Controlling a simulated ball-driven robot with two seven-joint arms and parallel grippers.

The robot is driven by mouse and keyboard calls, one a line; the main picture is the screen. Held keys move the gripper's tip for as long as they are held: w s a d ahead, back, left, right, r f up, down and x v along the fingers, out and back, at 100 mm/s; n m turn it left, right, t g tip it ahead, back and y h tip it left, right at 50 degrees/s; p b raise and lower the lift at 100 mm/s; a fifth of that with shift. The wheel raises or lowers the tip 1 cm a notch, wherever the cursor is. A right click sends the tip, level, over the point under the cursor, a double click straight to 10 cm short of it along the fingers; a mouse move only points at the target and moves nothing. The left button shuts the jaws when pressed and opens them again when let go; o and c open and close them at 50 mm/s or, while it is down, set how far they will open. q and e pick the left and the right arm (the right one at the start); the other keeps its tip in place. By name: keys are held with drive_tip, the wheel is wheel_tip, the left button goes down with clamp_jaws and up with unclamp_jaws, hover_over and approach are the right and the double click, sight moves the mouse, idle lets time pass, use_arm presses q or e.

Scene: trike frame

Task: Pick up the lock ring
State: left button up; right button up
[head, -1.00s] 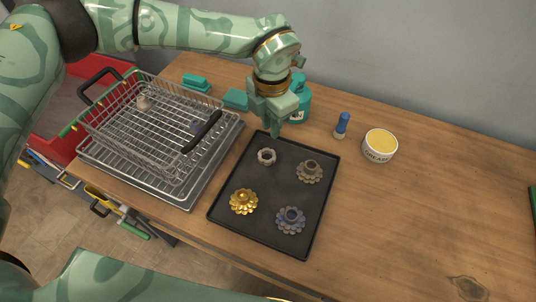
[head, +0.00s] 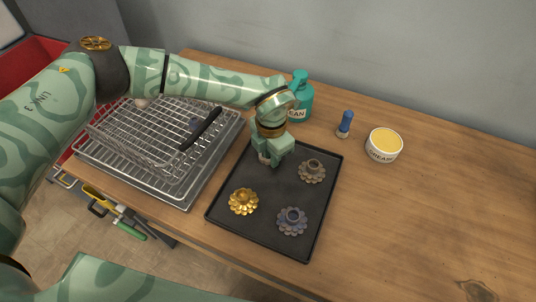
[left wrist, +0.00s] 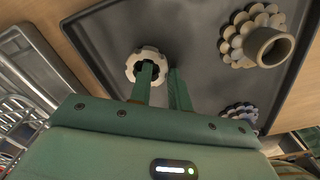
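The lock ring, a small pale notched ring, is on the black tray (head: 262,230). In the head view my left gripper (head: 271,162) is low over it and hides most of it; a pale edge shows beside the fingers. In the left wrist view the lock ring (left wrist: 132,68) lies at the fingertips. One finger of the left gripper (left wrist: 162,80) overlaps the ring's hole, and the other is to its right with a gap between. I cannot tell whether the finger is inside the hole or above it. My right gripper is not in view.
The tray also holds a gold flower-shaped part (head: 243,201), a bluish one (head: 292,221) and a brown-grey one (head: 312,171). A wire basket (head: 140,150) stands left. A teal bottle (head: 301,90), blue-topped tool (head: 345,123) and grease tub (head: 384,145) are behind. The table's right is clear.

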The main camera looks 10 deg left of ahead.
use_arm(q)
clamp_jaws()
drive_tip(key=shift+r, duration=0.1)
